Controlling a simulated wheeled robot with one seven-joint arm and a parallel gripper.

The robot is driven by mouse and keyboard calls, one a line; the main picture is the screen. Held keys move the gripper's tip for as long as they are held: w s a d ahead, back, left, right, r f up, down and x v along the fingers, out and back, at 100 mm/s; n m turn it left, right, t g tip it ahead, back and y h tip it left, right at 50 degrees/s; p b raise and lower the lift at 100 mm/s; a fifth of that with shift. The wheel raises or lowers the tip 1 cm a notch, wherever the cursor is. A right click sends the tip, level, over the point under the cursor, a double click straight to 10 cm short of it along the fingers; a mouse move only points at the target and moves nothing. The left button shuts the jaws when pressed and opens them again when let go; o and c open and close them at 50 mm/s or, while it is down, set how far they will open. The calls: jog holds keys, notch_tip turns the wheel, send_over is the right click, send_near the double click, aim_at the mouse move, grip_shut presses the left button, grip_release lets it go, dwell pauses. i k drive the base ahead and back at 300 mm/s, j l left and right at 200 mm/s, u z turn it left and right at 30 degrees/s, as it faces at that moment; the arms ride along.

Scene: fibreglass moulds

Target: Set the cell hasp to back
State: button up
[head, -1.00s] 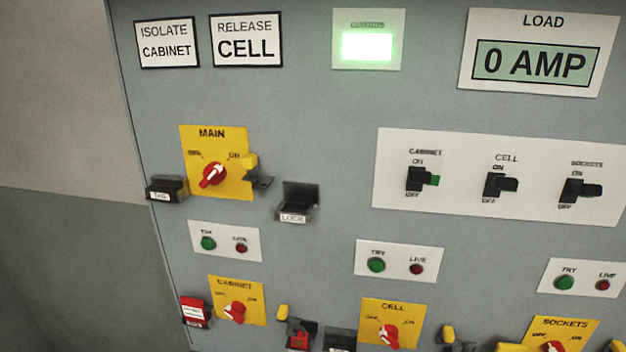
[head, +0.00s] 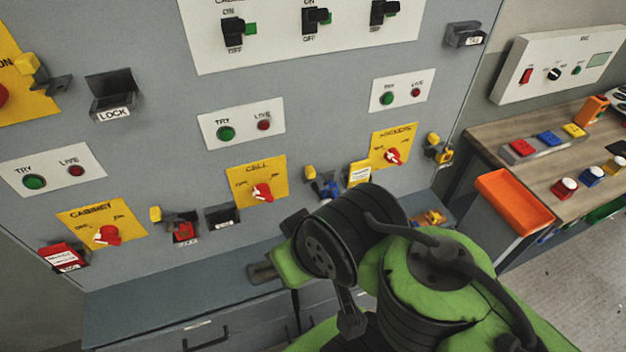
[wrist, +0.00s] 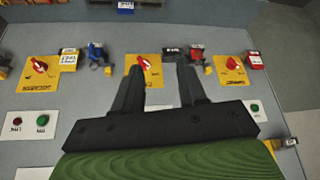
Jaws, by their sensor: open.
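The cell hasp (head: 310,173), with a yellow tab, is on the grey panel just right of the yellow CELL plate (head: 245,188) and its red knob (head: 262,192). A blue item (head: 327,188), apparently a padlock, is at the hasp, and it also shows in the wrist view (wrist: 97,52). The hasp's exact angle is too small to tell. In the wrist view, which is upside down, my gripper (wrist: 158,66) is open and empty. Its fingers appear either side of the CELL plate's (wrist: 150,75) right part, with the blue item outside them to the left.
The cabinet hasp (head: 155,214) with a red padlock (head: 183,231) is to the left; the sockets hasp (head: 433,140) is to the right. A black holder (head: 222,216) is beside the CELL plate. A ledge runs below; a bench with an orange tray (head: 514,200) stands right.

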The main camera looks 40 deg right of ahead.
aim_at(310, 175)
jog(key=l+u, duration=0.4)
jog(key=k+l+u, duration=0.15)
jog(key=u, duration=0.25)
